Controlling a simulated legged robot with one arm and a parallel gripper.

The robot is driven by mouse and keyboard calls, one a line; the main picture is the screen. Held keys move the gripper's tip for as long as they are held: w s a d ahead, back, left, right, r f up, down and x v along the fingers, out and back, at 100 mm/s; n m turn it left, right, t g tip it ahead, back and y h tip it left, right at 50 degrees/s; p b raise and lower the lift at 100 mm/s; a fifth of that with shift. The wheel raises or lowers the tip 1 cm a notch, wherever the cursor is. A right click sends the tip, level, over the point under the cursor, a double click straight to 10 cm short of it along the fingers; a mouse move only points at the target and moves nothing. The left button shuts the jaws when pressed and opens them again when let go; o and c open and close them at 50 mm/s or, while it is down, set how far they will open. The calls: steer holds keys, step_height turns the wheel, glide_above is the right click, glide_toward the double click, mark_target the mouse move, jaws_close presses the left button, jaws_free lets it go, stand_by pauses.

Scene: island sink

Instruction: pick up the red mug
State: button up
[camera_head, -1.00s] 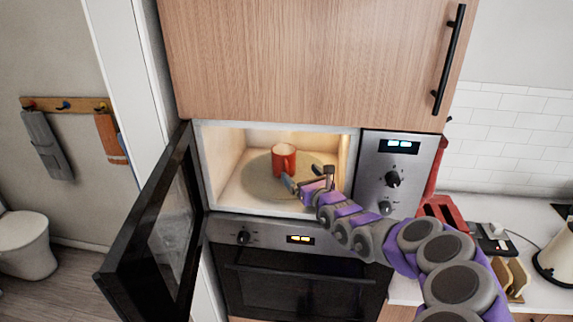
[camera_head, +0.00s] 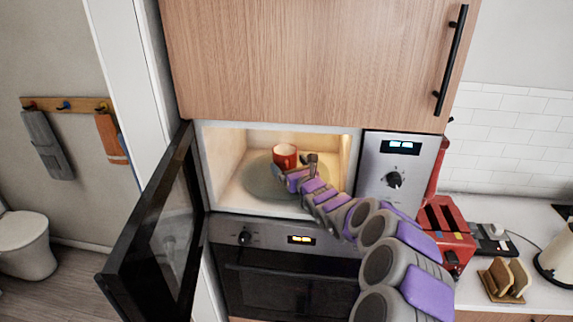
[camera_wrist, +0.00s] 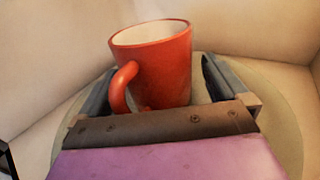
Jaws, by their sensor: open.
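The red mug (camera_head: 285,154) stands upright on the round turntable (camera_head: 257,184) inside the open microwave. It has a white inside. In the wrist view the mug (camera_wrist: 160,68) is close, with its handle (camera_wrist: 122,88) facing me to the left. My gripper (camera_wrist: 158,85) is open, with one finger on each side of the mug. I cannot tell whether the fingers touch it. In the head view my gripper (camera_head: 287,177) reaches into the microwave in front of the mug and hides its lower part.
The microwave door (camera_head: 157,225) stands open at the left. The control panel (camera_head: 396,172) is at the right of the cavity. A wooden cabinet (camera_head: 305,60) is above and an oven (camera_head: 290,285) below. A red toaster (camera_head: 446,228) stands on the right counter.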

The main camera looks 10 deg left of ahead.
steer(key=shift+a, duration=0.35)
steer(key=shift+c, duration=0.2)
steer(key=shift+a+f, duration=0.1)
steer(key=shift+a, duration=0.05)
steer(key=shift+c, duration=0.8)
steer(key=shift+d, duration=0.45)
steer(key=c, duration=0.7)
steer(key=shift+a, duration=0.1)
steer(key=c, duration=0.3)
steer(key=shift+a, duration=0.15)
steer(key=shift+a+r, duration=0.1)
steer(key=shift+r, duration=0.1)
